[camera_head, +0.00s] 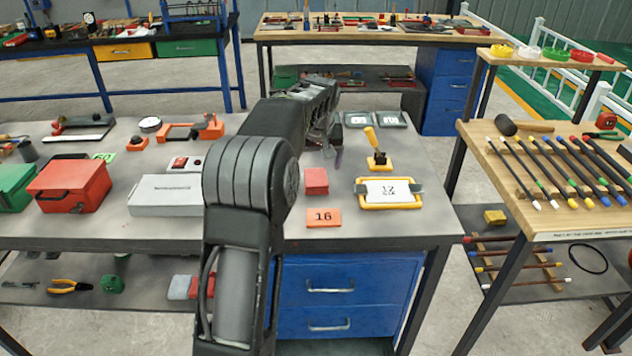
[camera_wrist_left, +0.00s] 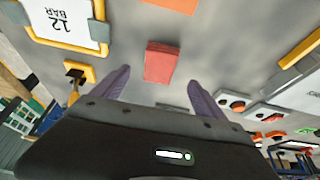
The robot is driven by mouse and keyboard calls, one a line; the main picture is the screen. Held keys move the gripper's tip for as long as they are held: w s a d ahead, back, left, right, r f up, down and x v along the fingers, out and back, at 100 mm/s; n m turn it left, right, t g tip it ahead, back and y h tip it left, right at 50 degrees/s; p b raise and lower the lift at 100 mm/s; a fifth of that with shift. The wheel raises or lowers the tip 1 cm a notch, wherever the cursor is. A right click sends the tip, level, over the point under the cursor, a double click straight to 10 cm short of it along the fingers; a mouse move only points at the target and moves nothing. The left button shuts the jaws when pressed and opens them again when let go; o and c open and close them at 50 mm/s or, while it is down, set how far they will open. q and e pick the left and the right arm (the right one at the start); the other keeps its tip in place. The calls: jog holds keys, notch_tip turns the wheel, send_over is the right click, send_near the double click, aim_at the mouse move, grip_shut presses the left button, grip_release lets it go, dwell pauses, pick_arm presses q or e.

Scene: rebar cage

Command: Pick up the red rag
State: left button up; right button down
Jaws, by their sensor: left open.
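The red rag (camera_head: 316,181) is a small folded red stack lying on the grey workbench (camera_head: 430,225), above the orange tag. In the left wrist view the rag (camera_wrist_left: 160,62) lies flat, ahead of the gap between my fingers. My left gripper (camera_head: 332,150) is open and empty, above the bench just behind the rag in the head view. My arm hides part of it there. Both dark purple fingers of the left gripper (camera_wrist_left: 158,90) show in the wrist view, spread wider than the rag and apart from it. My right gripper does not show.
An orange tag marked 16 (camera_head: 323,217) lies in front of the rag. A yellow-framed board (camera_head: 389,192) and a yellow-handled tool (camera_head: 377,150) are to its right. A grey box (camera_head: 165,195) and red toolbox (camera_head: 70,186) stand left. Bare bench surrounds the rag.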

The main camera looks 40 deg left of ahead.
aim_at(316, 179)
pick_arm(q)
jog(key=shift+x, duration=1.35)
jog(key=p+x, duration=0.1)
jog(key=x, duration=0.4)
jog(key=shift+f+p, duration=0.1)
jog(key=shift+p, duration=0.3)
jog(key=shift+c, duration=0.2)
jog(key=c, duration=1.4)
notch_tip(316, 179, up, 10)
jog(key=shift+b, duration=0.45)
